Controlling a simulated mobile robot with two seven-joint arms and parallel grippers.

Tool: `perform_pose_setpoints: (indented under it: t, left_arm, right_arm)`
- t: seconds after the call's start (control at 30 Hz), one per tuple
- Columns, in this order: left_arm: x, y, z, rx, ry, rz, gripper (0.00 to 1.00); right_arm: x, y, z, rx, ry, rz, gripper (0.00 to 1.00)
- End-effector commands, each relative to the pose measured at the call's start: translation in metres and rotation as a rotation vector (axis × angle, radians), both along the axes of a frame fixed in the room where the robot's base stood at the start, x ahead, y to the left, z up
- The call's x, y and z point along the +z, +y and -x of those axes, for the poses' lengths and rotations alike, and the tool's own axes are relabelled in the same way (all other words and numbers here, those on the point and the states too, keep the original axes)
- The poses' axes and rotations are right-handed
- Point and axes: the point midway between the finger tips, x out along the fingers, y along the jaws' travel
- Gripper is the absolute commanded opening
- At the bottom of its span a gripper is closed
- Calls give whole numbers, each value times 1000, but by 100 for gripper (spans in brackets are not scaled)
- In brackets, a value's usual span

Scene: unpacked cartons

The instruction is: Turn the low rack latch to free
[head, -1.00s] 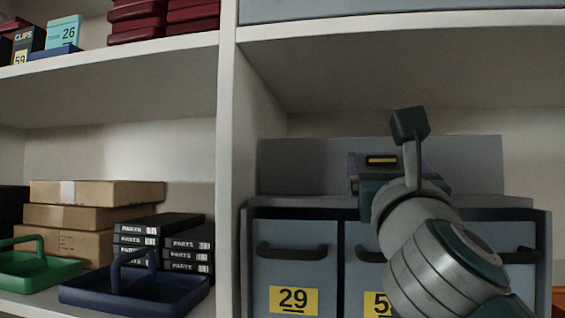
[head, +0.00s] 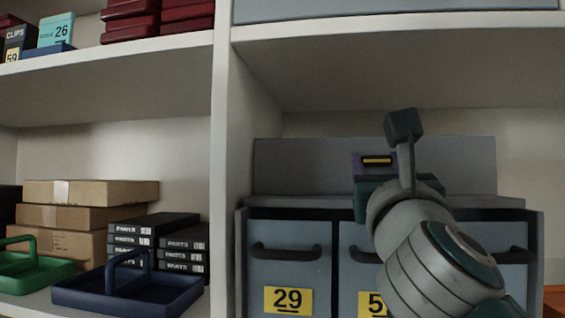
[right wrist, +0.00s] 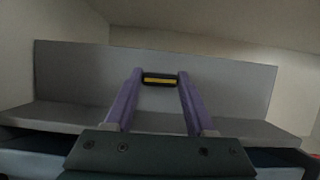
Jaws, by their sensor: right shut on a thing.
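The rack latch is a small dark bar with a yellow stripe (head: 377,160), lying level on the upright grey back panel (head: 290,165) above the bins. It also shows in the right wrist view (right wrist: 159,79). My right gripper (right wrist: 159,76) has one purple finger on each side of the latch and is shut on it at its ends. In the head view my right wrist and hand (head: 415,200) cover part of the panel and the bins below. My left gripper is in neither current view.
Grey-blue bins with dark handles, one labelled 29 (head: 288,300), stand below the panel. A white upright (head: 222,180) divides the shelves. To its left are cardboard boxes (head: 85,192), a blue tray (head: 130,292) and a green tray (head: 35,270). A shelf (head: 400,40) overhangs above.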

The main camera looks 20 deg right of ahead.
Motion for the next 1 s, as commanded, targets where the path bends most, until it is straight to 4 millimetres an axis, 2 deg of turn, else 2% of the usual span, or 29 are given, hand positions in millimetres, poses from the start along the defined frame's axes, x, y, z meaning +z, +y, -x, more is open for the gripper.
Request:
perform_pose_setpoints:
  t: [0.27, 1.0]
  left_arm:
    - [27, -1, 0, 4, 0, 5, 50]
    - [134, 1, 0, -4, -1, -4, 50]
  right_arm:
    - [5, -1, 0, 0, 74, 118, 0]
    - [9, -3, 2, 2, 433, 705, 0]
